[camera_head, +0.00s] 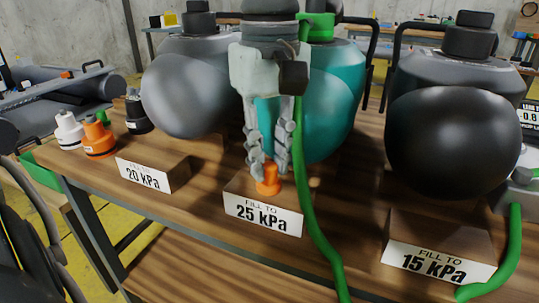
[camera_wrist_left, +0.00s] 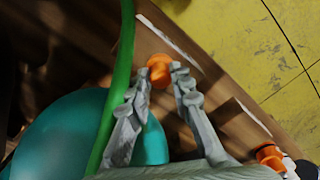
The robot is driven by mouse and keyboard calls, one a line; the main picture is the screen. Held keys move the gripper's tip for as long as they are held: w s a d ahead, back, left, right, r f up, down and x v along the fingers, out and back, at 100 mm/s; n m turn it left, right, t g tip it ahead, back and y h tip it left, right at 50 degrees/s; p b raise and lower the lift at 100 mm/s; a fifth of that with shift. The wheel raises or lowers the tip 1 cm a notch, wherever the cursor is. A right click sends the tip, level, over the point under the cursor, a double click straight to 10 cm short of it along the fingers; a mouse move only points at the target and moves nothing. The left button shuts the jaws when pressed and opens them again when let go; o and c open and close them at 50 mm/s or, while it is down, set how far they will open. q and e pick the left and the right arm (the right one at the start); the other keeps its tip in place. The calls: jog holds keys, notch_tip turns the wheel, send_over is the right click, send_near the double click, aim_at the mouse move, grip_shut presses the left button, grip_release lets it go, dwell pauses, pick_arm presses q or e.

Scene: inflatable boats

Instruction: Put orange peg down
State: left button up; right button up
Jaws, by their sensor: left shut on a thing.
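The orange peg (camera_head: 268,183) is at the fingertips of my left gripper (camera_head: 269,166), at the block labelled 25 kPa (camera_head: 262,214). Its lower end is at the block's top; I cannot tell whether it rests there. In the left wrist view the orange peg (camera_wrist_left: 159,68) shows between the two fingertips of my left gripper (camera_wrist_left: 160,77). The gripper is shut on it and points down. My right gripper is in neither view.
Blocks labelled 20 kPa (camera_head: 147,175) and 15 kPa (camera_head: 437,262) stand on the wooden table. Grey (camera_head: 185,88), teal (camera_head: 335,115) and black (camera_head: 452,140) rounded bodies stand behind. A green hose (camera_head: 305,205) hangs close to the gripper. White (camera_head: 68,130) and orange (camera_head: 97,138) fittings stand left.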

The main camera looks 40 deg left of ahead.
aim_at(269, 166)
pick_arm(q)
jog(key=o, duration=1)
jog(key=shift+c, duration=0.2)
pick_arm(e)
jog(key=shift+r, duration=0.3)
pick_arm(q)
jog(key=shift+r, duration=0.1)
jog(key=shift+r, duration=0.3)
notch_tip(269, 166, up, 11)
jog(key=p, duration=0.1)
jog(key=shift+r, duration=0.2)
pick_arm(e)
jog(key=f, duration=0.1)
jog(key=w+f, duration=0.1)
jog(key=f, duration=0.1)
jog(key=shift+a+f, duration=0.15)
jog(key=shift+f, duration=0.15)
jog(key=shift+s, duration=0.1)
